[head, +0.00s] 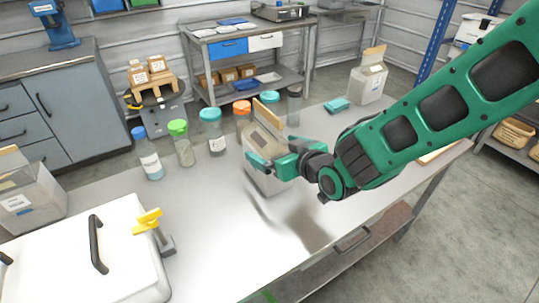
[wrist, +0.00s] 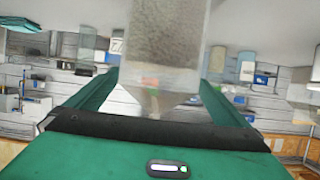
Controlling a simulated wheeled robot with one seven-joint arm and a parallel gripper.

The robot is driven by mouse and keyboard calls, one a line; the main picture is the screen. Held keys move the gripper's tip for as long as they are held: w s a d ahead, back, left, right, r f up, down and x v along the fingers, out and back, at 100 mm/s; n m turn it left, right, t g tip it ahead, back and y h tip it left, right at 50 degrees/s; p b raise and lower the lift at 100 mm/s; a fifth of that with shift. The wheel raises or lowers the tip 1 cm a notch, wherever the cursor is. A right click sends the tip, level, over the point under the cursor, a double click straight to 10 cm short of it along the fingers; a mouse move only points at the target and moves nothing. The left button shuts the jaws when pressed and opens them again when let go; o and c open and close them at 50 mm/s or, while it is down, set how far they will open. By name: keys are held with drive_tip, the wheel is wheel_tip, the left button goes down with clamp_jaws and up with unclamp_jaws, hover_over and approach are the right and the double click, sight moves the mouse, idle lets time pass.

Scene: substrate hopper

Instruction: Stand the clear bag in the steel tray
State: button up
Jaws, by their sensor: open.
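A clear bag (head: 268,183) with grey-brown grainy contents and a tan strip along its top stands upright on the steel-topped bench. In the wrist view the bag (wrist: 163,45) shows between the two green fingers, with room on its sides. My gripper (head: 274,160) is open, with its fingers at the bag's sides around mid height. Whether a finger touches the bag I cannot tell. My gripper partly hides the bag in the head view. I cannot make out a steel tray in either view.
Several lidded jars, such as a green-lidded one (head: 180,140), stand behind and left of the bag. A similar bag (head: 368,82) stands at the far right, another container (head: 30,200) at left. A white lidded box (head: 90,255) and yellow-handled clamp (head: 152,225) are front left. The bench front middle is clear.

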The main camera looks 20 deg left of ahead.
drive_tip(key=shift+x, duration=2.25)
drive_tip(key=shift+w+d, duration=0.1)
drive_tip(key=c, duration=1.8)
drive_tip(key=shift+r, duration=0.1)
drive_tip(key=c, duration=0.4)
drive_tip(key=shift+o, duration=0.2)
